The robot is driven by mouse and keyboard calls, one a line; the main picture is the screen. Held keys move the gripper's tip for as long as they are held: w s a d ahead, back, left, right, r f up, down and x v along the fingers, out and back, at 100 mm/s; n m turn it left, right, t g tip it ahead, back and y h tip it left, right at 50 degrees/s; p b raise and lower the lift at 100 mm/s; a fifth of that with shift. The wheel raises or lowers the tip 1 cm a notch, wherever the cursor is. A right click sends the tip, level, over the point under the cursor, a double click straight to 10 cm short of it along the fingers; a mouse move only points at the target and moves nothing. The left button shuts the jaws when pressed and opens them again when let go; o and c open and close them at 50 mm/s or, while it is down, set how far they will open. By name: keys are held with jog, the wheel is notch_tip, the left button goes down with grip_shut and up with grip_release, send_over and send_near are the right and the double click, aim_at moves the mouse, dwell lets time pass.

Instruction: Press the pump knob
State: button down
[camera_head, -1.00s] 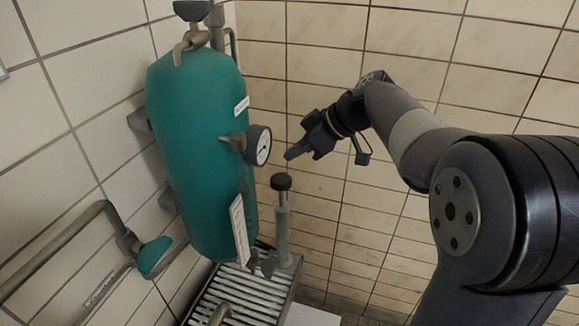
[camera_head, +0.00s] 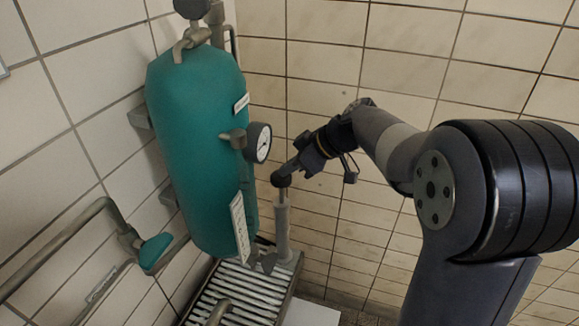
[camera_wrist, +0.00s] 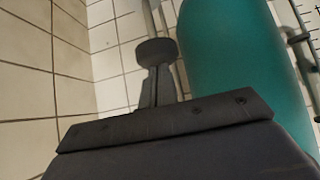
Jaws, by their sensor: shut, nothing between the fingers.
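The pump knob (camera_head: 280,180) is a black round cap on a thin rod above a grey upright pump cylinder (camera_head: 283,228). My gripper (camera_head: 287,171) is shut and empty, angled down to the left, with its fingertips at the top right of the knob in the head view. Whether they touch it I cannot tell. The rod still shows between knob and cylinder. In the wrist view, the knob (camera_wrist: 155,51) appears just past the tips of my shut fingers (camera_wrist: 158,85).
A teal tank (camera_head: 195,150) with a pressure gauge (camera_head: 259,143) stands just left of the pump. A slatted metal grate (camera_head: 235,290) lies below. A grey pipe with a teal handle (camera_head: 155,252) is at lower left. Tiled walls close in behind.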

aim_at(281, 189)
jog(key=shift+f+b, duration=3)
jog(key=shift+b, duration=0.55)
jog(key=shift+s+f, duration=0.1)
